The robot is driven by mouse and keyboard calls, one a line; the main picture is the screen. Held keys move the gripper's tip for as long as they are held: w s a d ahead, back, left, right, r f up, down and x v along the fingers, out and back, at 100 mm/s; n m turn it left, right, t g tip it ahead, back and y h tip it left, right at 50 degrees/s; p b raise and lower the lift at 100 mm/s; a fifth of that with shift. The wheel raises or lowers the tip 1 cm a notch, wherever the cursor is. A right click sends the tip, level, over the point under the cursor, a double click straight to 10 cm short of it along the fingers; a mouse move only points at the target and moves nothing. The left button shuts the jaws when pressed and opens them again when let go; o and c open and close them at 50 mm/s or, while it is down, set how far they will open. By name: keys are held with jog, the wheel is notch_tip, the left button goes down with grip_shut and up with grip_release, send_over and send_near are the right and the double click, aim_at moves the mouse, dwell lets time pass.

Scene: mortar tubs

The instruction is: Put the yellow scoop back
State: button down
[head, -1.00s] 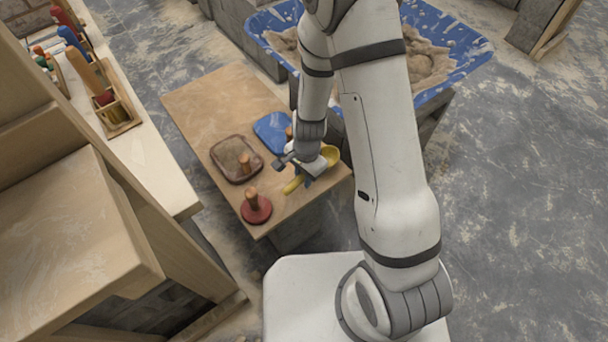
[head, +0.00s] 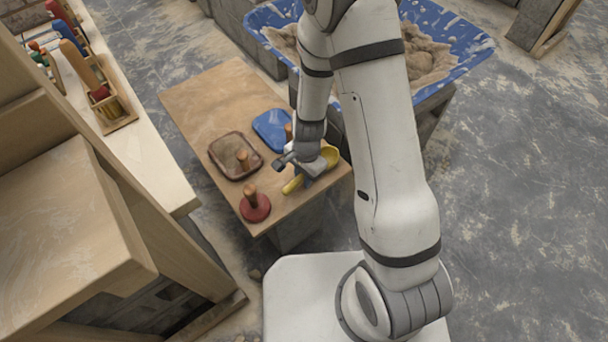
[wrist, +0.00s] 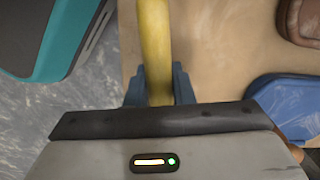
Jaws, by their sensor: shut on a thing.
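The yellow scoop (head: 293,184) is at the front right corner of the low wooden table, its handle toward the front left and its bowl (head: 331,156) toward the back right. My gripper (head: 308,176) is over it, shut on the handle. In the wrist view the yellow handle (wrist: 155,45) runs between the two blue-grey fingers of my gripper (wrist: 158,85). My gripper hides the middle of the scoop. I cannot tell whether the scoop touches the table or is just above it.
On the table (head: 200,95) are a red round float (head: 255,208), a brown float (head: 225,155) and a blue float (head: 268,128). A blue mortar tub (head: 470,55) stands behind on blocks. A bench at left (head: 150,170) holds a wooden rack (head: 118,118) with several tools.

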jog(key=shift+f, duration=0.25)
jog(key=c, duration=1.2)
grip_release()
jog(key=shift+o, duration=0.2)
jog(key=shift+w+d+r+p, duration=0.15)
jog(key=shift+r+p, duration=0.7)
jog(key=shift+r, duration=1.15)
jog(key=shift+w+d+r+p, duration=0.15)
jog(key=shift+r+p, duration=0.65)
jog(key=shift+r, duration=1.15)
